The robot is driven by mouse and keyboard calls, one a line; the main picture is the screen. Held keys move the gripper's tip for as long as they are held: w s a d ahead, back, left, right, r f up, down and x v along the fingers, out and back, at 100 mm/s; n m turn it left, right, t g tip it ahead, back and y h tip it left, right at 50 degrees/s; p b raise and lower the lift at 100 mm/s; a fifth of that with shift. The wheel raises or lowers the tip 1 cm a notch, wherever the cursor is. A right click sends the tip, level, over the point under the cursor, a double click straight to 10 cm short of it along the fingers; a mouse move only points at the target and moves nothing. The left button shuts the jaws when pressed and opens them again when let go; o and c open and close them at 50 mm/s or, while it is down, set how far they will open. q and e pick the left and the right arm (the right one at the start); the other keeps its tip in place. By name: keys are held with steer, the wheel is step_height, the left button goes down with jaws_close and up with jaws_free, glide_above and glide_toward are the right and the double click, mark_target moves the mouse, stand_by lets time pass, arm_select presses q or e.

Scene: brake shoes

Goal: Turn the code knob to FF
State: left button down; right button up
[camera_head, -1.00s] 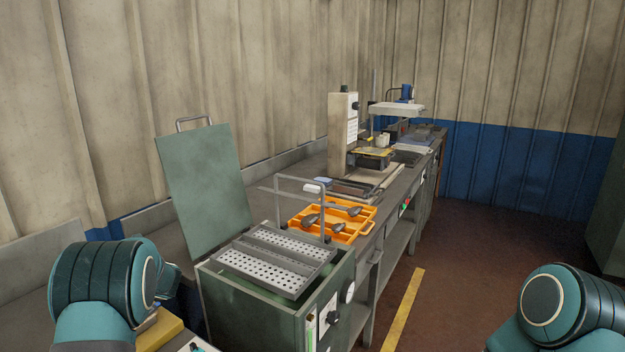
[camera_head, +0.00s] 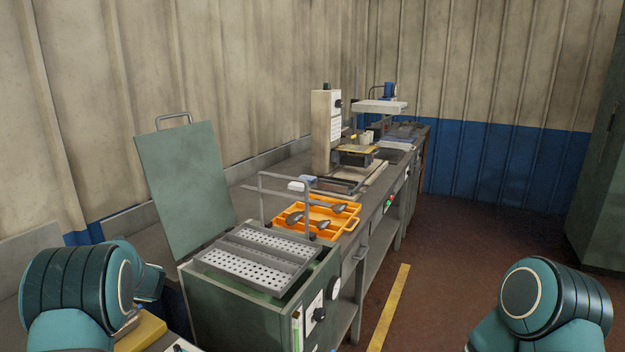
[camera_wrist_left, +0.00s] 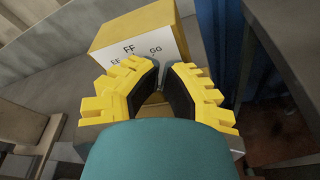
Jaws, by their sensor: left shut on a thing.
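A yellow box (camera_wrist_left: 140,37) with a white face stands just beyond my left gripper (camera_wrist_left: 165,82) in the left wrist view. The white face carries black letters; FF shows at the top, with further letter pairs lower down, partly covered by the fingers. My left gripper is shut on the code knob, which is mostly hidden between its black pads; only a small tan-yellow patch shows there. The knob's pointing direction cannot be told. In the head view part of a yellow box (camera_head: 142,332) shows at the bottom left beside my left arm. My right gripper is out of view.
A green cabinet with a perforated tray (camera_head: 262,262) and raised lid (camera_head: 187,185) stands right of my left arm. Behind it are an orange tray (camera_head: 325,232) with several dark parts and a bench with machines (camera_head: 328,125). Floor at right is open.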

arm_select(q)
steer(key=shift+a+r, duration=0.15)
steer(key=shift+w+d, duration=0.1)
steer(key=shift+d, duration=0.4)
steer(key=v, duration=0.5)
steer(key=shift+s+f, duration=0.3)
steer(key=shift+f, duration=0.15)
